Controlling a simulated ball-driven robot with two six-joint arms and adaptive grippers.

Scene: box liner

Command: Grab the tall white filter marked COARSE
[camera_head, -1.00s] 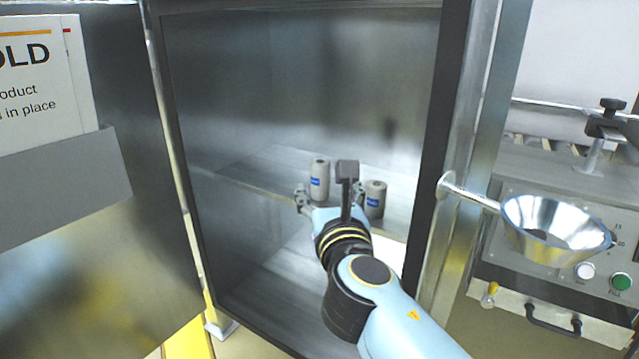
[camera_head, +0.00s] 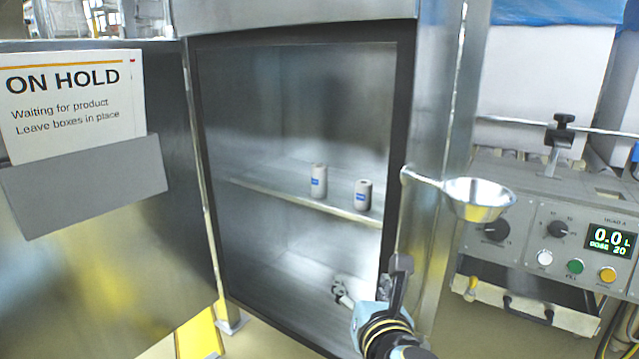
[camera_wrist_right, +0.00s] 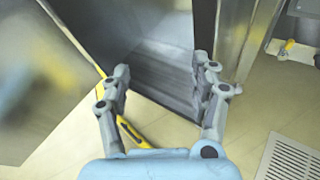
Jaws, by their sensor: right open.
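Two pale grey-white cylinders with blue labels stand upright on the shelf inside the open cabinet. The taller filter (camera_head: 318,182) is on the left, and the shorter filter (camera_head: 363,197) is to its right, apart from it. The label print is too small to read. My right gripper (camera_head: 362,291) is below the shelf and in front of the cabinet's lower part, clear of both cylinders; one finger is partly hidden by my wrist. In the right wrist view the gripper (camera_wrist_right: 160,68) is open, with nothing between its fingers. My left gripper is out of view.
The shelf (camera_head: 245,185) crosses the cabinet at mid-height. The cabinet door (camera_head: 110,260) with an ON HOLD sign (camera_head: 75,95) stands open at left. A metal funnel (camera_head: 480,200) sticks out by the right frame. A control panel (camera_head: 570,240) stands at right.

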